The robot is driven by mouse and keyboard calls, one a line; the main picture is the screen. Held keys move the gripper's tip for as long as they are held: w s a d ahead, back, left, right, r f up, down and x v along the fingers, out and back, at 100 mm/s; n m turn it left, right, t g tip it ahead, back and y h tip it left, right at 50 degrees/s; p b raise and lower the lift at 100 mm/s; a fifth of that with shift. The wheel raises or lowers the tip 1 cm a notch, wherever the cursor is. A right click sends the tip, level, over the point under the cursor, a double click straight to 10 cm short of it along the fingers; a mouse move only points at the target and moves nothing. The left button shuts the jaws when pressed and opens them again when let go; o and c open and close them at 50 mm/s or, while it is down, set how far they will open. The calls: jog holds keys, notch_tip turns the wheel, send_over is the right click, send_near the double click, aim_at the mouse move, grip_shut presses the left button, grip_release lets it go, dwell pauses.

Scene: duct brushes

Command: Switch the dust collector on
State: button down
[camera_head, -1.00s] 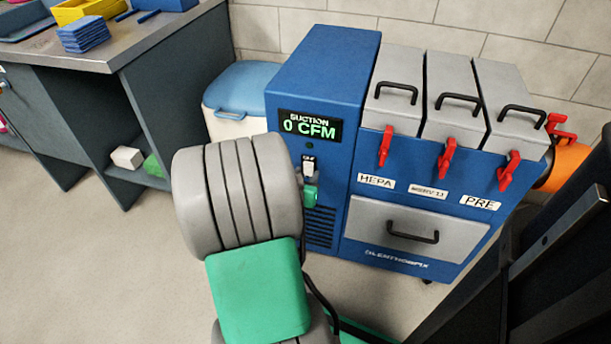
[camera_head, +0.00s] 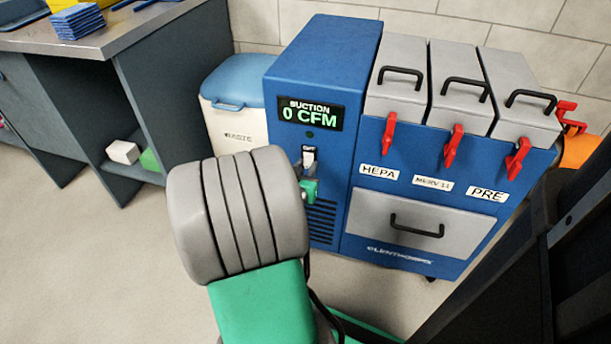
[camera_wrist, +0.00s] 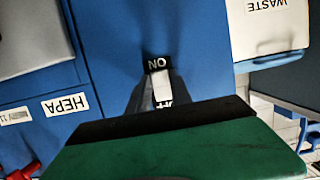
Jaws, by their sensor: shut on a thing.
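The dust collector (camera_head: 325,70) is a blue cabinet whose display (camera_head: 310,114) reads SUCTION 0 CFM. Its small white switch (camera_head: 309,156) is on the front, below the display. In the wrist view the white switch lever (camera_wrist: 162,90) sits between dark fingers, below an ON label (camera_wrist: 157,64); the OFF label under it is partly covered. My gripper (camera_head: 309,172) is at the switch, shut on the lever. My arm hides the lower left of the cabinet, and the green gripper body hides the lower part of the wrist view.
Three grey filter lids with red latches (camera_head: 453,147) and a grey drawer (camera_head: 400,225) are to the right of the switch. A white waste bin (camera_head: 233,132) with a blue lid stands left of the cabinet. A workbench (camera_head: 100,42) is at the far left, with open floor before it.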

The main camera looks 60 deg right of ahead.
jog(key=f+h+b, duration=0.1)
jog(key=b, duration=0.2)
jog(key=shift+f, duration=0.15)
jog(key=shift+r+h+b, duration=0.25)
jog(key=shift+h+b, duration=0.05)
jog(key=shift+b, duration=0.65)
jog(key=shift+r, duration=0.2)
jog(key=c, duration=1.2)
grip_release()
jog(key=shift+o, duration=0.2)
jog(key=p+v, duration=0.1)
jog(key=v, duration=0.6)
jog(key=shift+a, duration=0.35)
jog(key=shift+s, duration=0.15)
